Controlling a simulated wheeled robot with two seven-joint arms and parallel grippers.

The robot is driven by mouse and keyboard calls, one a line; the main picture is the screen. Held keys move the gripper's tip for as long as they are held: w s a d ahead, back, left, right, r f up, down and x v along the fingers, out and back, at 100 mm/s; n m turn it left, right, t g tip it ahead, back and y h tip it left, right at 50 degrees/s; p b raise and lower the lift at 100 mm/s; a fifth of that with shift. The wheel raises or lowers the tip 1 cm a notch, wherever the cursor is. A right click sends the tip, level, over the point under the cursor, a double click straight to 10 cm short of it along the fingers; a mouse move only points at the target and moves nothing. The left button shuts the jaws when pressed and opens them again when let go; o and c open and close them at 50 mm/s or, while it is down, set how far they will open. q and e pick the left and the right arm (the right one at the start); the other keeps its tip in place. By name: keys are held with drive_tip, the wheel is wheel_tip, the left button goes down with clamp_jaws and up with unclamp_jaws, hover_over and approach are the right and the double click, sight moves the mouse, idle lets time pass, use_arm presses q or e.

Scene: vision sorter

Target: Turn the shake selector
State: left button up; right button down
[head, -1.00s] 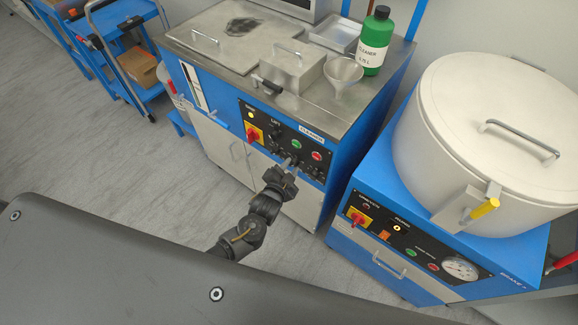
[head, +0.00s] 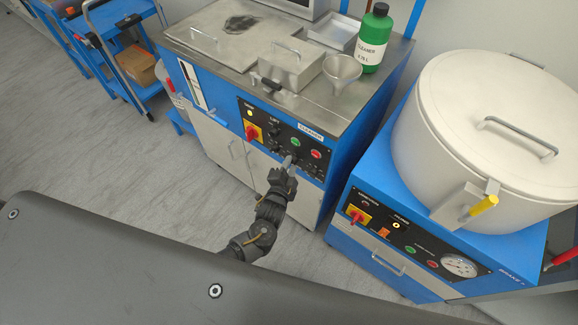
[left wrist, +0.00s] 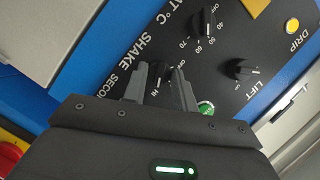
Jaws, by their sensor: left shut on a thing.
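The shake selector (left wrist: 160,75) is a black knob on the cleaner's black control panel, beside the printed word SHAKE. In the left wrist view it sits between the two grey fingers of my left gripper (left wrist: 160,85), which are shut on it. The fingers cover its sides, and a marking reading "IN" shows near it. In the head view my left gripper (head: 290,163) reaches the lower part of the panel, and the knob is hidden there. My right gripper is not in view.
The temperature knob (left wrist: 203,22) and the lift knob (left wrist: 240,69) are close by on the panel. A green button (left wrist: 206,108) lies beside the right finger. The cleaner also has a red-and-yellow main switch (head: 252,133). A large white drum (head: 490,130) stands at the right.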

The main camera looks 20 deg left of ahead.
use_arm(q)
drive_tip(key=o, duration=0.9)
drive_tip(key=shift+o, duration=0.2)
drive_tip(key=s+r, duration=0.2)
drive_tip(key=s, duration=0.8)
drive_tip(key=shift+s+a, duration=0.15)
drive_tip(key=shift+s, duration=0.1)
